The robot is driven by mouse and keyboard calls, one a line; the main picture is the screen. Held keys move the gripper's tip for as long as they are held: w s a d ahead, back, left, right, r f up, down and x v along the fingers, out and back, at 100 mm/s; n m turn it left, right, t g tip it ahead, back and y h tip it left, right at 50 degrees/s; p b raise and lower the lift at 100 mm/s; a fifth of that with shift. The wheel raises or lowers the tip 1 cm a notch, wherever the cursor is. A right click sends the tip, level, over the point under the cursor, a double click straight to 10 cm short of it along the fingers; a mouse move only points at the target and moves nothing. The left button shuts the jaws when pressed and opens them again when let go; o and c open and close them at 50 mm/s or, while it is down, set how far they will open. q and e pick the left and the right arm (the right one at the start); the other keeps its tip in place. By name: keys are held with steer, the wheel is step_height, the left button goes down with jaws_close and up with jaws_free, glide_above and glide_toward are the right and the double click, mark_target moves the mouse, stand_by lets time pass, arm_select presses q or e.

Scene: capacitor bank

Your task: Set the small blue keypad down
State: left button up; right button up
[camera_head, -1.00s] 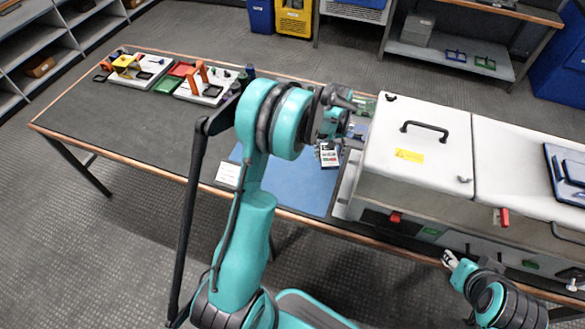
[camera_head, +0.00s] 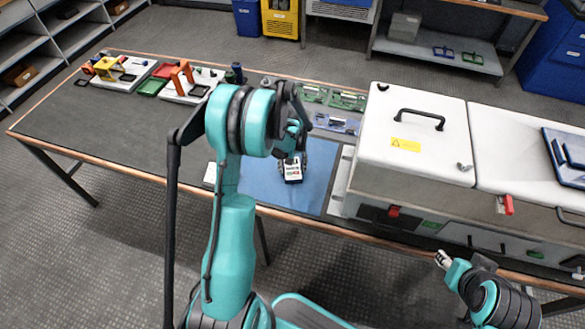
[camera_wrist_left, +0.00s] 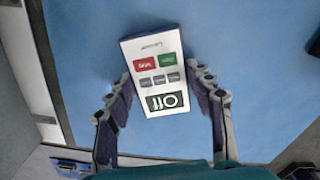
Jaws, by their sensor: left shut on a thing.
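The small keypad (camera_head: 292,170) has a white face with red and green keys and a dark display. It also shows in the left wrist view (camera_wrist_left: 155,70), between the two fingers. My left gripper (camera_head: 291,158) is shut on it, over the blue mat (camera_head: 262,183). I cannot tell whether the keypad touches the mat. My right gripper (camera_head: 443,259) is at the lower right, in front of the white machine and away from the keypad. Its fingers are too small to read.
The white machine with a black handle (camera_head: 419,118) stands right of the mat. Green circuit boards (camera_head: 346,100) and a blue tray (camera_head: 336,123) lie behind the mat. White fixtures (camera_head: 192,85) stand at the back left. The dark tabletop at left (camera_head: 100,125) is clear.

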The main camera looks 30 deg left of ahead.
arm_select(q)
steer(key=o, duration=0.8)
steer(key=shift+f, duration=0.15)
steer(key=shift+c, duration=0.2)
steer(key=o, duration=0.4)
steer(key=shift+o, duration=0.2)
